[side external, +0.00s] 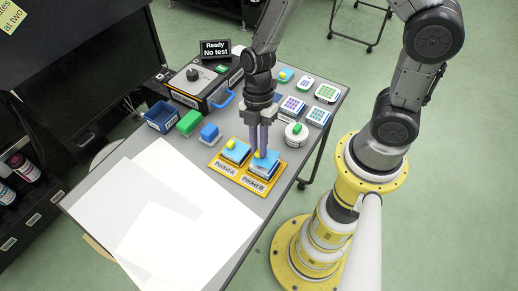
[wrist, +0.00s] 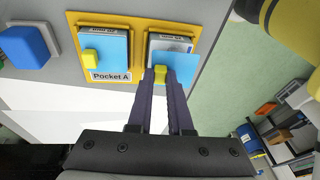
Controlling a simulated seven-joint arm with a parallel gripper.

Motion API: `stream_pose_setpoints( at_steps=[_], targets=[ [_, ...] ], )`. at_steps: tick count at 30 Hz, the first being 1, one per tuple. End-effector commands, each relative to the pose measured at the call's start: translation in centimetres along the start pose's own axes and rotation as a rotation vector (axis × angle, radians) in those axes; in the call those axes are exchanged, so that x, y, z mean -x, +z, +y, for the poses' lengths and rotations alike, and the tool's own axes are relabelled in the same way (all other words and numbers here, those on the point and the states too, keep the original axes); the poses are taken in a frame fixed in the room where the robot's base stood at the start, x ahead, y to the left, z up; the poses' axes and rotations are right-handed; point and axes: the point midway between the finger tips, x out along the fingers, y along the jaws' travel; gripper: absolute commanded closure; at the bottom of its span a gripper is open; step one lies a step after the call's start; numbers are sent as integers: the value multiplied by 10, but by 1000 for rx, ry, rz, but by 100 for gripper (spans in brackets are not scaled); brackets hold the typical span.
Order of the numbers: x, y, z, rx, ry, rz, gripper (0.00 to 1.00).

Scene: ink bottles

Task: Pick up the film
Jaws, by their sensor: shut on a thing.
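Two light blue films with yellow tabs show at a yellow two-pocket holder (side external: 213,166). One film (wrist: 112,45) is in Pocket A at the left, its yellow tab (wrist: 90,57) free. The other film (wrist: 180,58) is at Pocket B on the right; it also shows in the side view (side external: 268,158). My gripper (wrist: 160,76) is shut on this film's yellow tab, with its fingers pointing down over Pocket B (side external: 259,150). This film looks slightly askew over the pocket. I cannot tell whether it is clear of what lies under it.
A blue block (wrist: 25,46), a green block (side external: 189,122) and a dark blue bin (side external: 161,117) stand left of the holder. A grey device (side external: 196,84) is behind. Several small plates and a white round pot (side external: 296,136) are at the right. White sheets (side external: 150,220) cover the front.

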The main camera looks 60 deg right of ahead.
Motion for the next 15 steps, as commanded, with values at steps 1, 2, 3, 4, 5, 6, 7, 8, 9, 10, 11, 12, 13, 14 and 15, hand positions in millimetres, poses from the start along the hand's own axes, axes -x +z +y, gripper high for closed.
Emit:
stream_pose_setpoints(
  at_steps=[1, 2, 3, 4, 5, 6, 7, 8, 9, 10, 11, 12, 13, 14, 15],
  targets=[
    [10, -3, 0, 2, 7, 0, 100],
    [15, -3, -4, 1, 6, 0, 100],
    [20, -2, -10, 0, 6, 0, 100],
    [25, -2, -16, -1, 6, 0, 100],
    [30, -2, -21, 0, 7, 0, 100],
    [38, -2, -29, 1, 8, 0, 100],
    [44, -3, -35, 0, 10, 0, 100],
    [49, -2, -41, 1, 8, 0, 100],
    [58, -2, -49, 1, 10, 0, 100],
    [63, -2, -55, -1, 9, 0, 100],
    [68, -2, -61, -1, 9, -1, 100],
    [70, 0, -72, -2, 5, -1, 100],
    [72, 1, -79, -3, 5, 0, 100],
    [74, 2, -85, -3, 5, 0, 100],
    [77, 4, -93, -3, 6, 0, 100]
  ],
)
